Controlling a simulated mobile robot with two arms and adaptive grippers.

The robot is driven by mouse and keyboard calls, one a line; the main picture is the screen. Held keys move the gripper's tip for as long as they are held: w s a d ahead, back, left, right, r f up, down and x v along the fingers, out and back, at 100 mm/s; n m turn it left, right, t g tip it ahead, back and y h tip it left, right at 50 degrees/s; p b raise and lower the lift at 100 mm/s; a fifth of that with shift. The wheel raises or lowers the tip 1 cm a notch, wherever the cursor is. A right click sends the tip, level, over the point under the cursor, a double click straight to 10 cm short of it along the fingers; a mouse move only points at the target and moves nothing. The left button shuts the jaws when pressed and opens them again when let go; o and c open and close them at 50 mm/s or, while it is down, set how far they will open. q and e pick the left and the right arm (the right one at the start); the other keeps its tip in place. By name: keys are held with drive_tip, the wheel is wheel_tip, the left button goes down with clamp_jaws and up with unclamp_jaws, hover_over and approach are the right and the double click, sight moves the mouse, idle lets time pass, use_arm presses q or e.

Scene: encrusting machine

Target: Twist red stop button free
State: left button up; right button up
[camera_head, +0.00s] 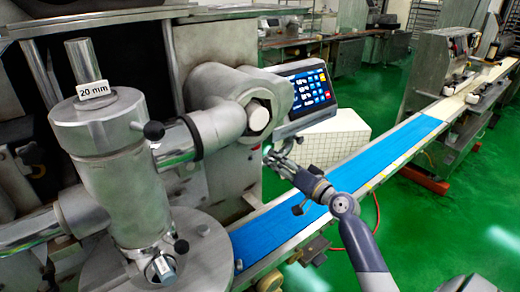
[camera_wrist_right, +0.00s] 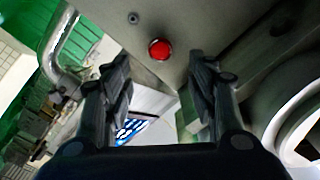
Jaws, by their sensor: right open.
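The red stop button (camera_wrist_right: 160,49) shows in the right wrist view as a round red knob on a pale metal panel. It lies ahead of and between the two fingers of my right gripper (camera_wrist_right: 160,80), which is open, empty and apart from it. In the head view my right gripper (camera_head: 270,156) is close to the grey machine housing, below the control screen (camera_head: 309,91). The button itself I cannot make out clearly in the head view; the gripper and housing are around that spot. My left gripper is not in either view.
The blue conveyor belt (camera_head: 270,232) runs below my right arm toward the back right. A white gridded box (camera_head: 333,140) stands behind the gripper. The metal cylinder (camera_head: 115,165) with a 20 mm label fills the left. Green floor is open on the right.

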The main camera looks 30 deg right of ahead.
sight(257, 147)
drive_tip(key=w, duration=0.3)
drive_tip(key=w+p, duration=0.1)
drive_tip(key=w, duration=0.6)
drive_tip(key=shift+w+a+p, duration=0.1)
drive_tip(key=shift+a+p, duration=0.2)
drive_tip(key=shift+a, duration=0.1)
